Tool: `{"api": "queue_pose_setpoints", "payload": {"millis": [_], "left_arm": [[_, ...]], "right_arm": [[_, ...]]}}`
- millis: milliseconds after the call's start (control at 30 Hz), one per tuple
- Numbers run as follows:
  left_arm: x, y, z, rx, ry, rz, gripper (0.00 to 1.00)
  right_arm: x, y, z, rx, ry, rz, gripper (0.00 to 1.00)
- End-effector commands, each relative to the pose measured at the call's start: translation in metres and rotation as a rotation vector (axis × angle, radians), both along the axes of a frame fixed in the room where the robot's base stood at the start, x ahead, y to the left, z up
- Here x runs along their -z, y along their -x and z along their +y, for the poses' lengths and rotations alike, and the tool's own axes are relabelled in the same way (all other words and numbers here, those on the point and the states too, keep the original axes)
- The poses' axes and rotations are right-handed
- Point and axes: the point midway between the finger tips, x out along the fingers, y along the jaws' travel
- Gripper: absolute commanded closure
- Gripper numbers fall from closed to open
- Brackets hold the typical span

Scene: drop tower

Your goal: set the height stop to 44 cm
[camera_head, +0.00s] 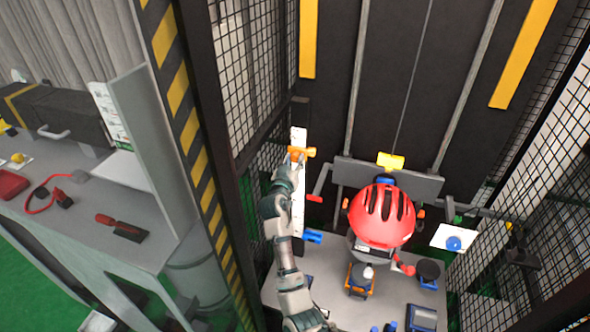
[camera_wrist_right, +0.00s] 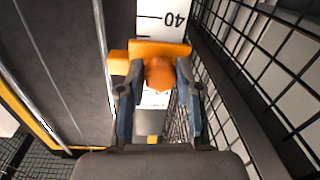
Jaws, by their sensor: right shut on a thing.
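The orange height stop (camera_head: 308,152) sits on a white upright scale (camera_head: 299,135) beside the mesh cage. My right gripper (camera_head: 293,160) reaches it from below in the head view. In the right wrist view the two fingers of my gripper (camera_wrist_right: 160,76) are shut on the round orange knob of the height stop (camera_wrist_right: 150,50). The scale (camera_wrist_right: 163,10) shows an upside-down "40" just above the stop in that picture. Its other marks are mostly hidden by the stop and fingers, so an exact reading cannot be told. My left gripper is not in view.
A red helmet (camera_head: 381,216) is on the drop carriage, right of my arm. Blue clamps, a yellow block (camera_head: 390,161) and small parts surround it. Wire mesh (camera_head: 250,75) and a striped post (camera_head: 185,120) stand close on the left. A grey bench (camera_head: 85,215) holds tools.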

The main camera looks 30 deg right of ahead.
Motion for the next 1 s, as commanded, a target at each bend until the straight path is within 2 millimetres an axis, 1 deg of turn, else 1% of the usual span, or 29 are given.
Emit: {"api": "queue_pose_setpoints", "payload": {"millis": [33,100,200,467,500,567,867,967,1000], "left_arm": [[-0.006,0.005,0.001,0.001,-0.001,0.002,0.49],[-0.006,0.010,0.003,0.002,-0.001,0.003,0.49],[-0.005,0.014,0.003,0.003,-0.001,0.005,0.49],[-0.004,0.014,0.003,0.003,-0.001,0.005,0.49],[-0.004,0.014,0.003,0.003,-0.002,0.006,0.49],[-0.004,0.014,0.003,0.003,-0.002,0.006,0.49],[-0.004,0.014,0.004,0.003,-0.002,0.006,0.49],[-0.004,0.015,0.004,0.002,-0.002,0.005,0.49],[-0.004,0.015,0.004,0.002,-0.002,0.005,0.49]], "right_arm": [[-0.015,-0.001,0.001,-0.004,0.002,-0.006,1.00],[-0.020,-0.001,0.001,-0.004,0.002,-0.005,1.00],[-0.022,-0.001,0.001,-0.004,0.002,-0.003,1.00],[-0.020,-0.001,0.001,-0.003,0.001,-0.001,1.00],[-0.020,-0.001,0.001,-0.003,0.001,-0.001,0.56],[-0.020,-0.001,0.001,-0.003,0.001,-0.001,0.41],[-0.020,0.001,0.001,-0.001,0.001,-0.001,0.41],[-0.019,0.006,0.007,-0.002,0.000,0.000,0.41],[-0.019,0.009,0.011,-0.003,0.000,0.000,0.41]]}}
